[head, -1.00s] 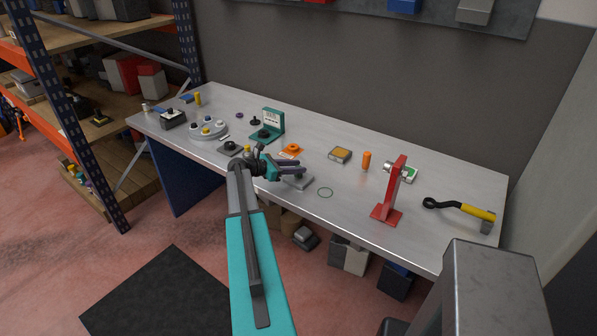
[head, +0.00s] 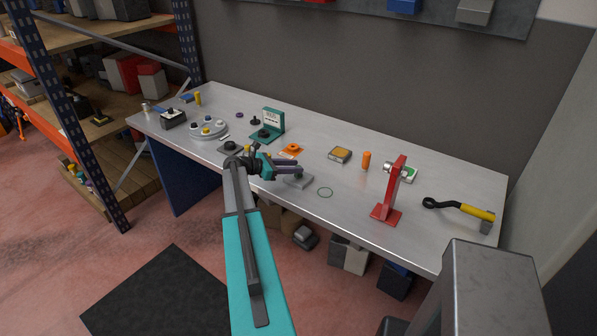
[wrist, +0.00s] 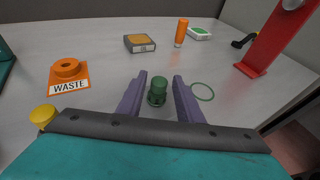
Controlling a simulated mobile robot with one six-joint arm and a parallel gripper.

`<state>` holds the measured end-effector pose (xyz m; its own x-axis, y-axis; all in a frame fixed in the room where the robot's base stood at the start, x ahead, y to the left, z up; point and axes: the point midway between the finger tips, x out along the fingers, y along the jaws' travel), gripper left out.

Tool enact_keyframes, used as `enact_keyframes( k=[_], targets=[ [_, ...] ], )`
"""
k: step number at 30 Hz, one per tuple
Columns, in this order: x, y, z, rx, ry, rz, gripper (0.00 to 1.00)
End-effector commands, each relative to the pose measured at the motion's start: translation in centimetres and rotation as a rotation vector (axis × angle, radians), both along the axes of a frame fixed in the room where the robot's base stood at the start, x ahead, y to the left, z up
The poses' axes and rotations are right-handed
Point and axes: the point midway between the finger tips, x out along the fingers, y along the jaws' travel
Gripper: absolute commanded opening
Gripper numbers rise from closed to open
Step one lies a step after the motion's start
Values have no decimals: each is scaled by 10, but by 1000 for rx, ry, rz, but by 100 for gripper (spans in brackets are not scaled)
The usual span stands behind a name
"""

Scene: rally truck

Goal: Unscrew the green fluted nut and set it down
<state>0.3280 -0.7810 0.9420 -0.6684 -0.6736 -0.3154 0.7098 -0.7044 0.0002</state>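The green fluted nut (wrist: 158,86) shows in the wrist view, upright on a wider dark green base, between the two purple-grey fingers of my gripper (wrist: 160,77). A gap shows on each side of it, so my gripper is open.
A thin green ring (wrist: 203,91) lies flat to the right. An orange waste tray (wrist: 69,74), a boxed orange item (wrist: 139,43) and an orange cylinder (wrist: 181,32) are nearby. A red stand (head: 391,190) rises further right. Bare bench lies between them.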

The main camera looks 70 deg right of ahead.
Motion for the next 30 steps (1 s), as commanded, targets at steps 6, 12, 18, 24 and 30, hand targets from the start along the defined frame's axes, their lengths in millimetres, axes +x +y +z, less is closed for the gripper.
enact_keyframes(
  k=[6, 12, 18, 24, 30],
  targets=[
    [9, 8, 4, 0, 0, 1, 33],
    [15, 15, 8, 0, 0, 1, 33],
    [22, 22, 11, 0, 0, 1, 33],
    [25, 25, 12, 0, 0, 0, 33],
    [25, 25, 11, 0, 0, 0, 33]
  ],
)
